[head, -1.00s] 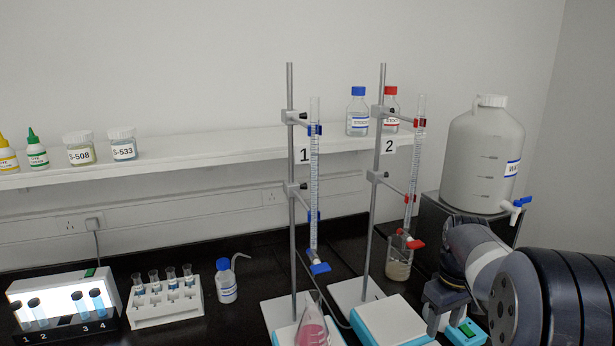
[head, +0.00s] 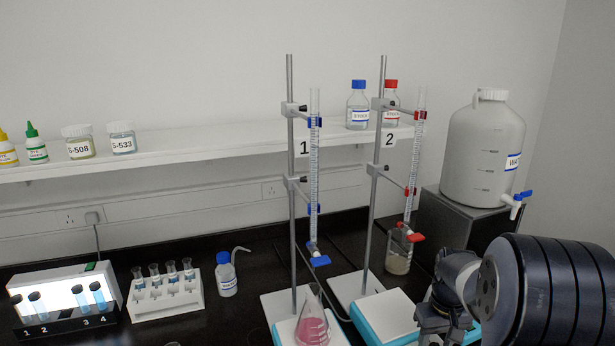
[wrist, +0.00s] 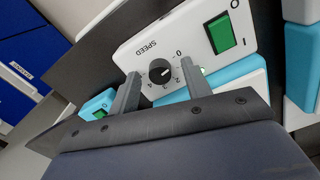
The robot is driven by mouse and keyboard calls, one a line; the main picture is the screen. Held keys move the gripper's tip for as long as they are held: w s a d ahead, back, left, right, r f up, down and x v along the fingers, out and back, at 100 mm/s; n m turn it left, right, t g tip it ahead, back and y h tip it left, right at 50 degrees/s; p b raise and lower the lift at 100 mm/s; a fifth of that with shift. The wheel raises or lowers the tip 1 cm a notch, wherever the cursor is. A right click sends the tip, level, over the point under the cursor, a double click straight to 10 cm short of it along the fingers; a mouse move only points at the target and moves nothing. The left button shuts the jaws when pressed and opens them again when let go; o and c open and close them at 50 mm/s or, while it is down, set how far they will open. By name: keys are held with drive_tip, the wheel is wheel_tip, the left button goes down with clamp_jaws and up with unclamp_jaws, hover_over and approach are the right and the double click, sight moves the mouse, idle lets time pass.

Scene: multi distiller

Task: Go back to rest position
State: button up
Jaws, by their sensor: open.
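My gripper (wrist: 158,70) is open and empty in the wrist view. Its two fingers stand apart, with the speed knob (wrist: 160,72) of a white and blue stirrer showing between them. Whether the fingers touch the knob cannot be told. In the head view my arm comes in at the lower right, and its end, cut off by the bottom edge, is beside the stirrer (head: 390,318) of stand 2. The fingertips are out of sight there.
Two burette stands marked 1 and 2 rise left of my arm. A flask with pink liquid (head: 312,328) is under burette 1, a beaker (head: 399,258) under burette 2. A large white carboy (head: 484,150) stands behind my arm. Bottles line the shelf.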

drive_tip(key=m+b, duration=0.1)
drive_tip(key=m, duration=0.4)
drive_tip(key=shift+m, duration=0.3)
drive_tip(key=m+b, duration=0.1)
drive_tip(key=m, duration=0.4)
wheel_tip(320, 180, up, 9)
idle(0.5)
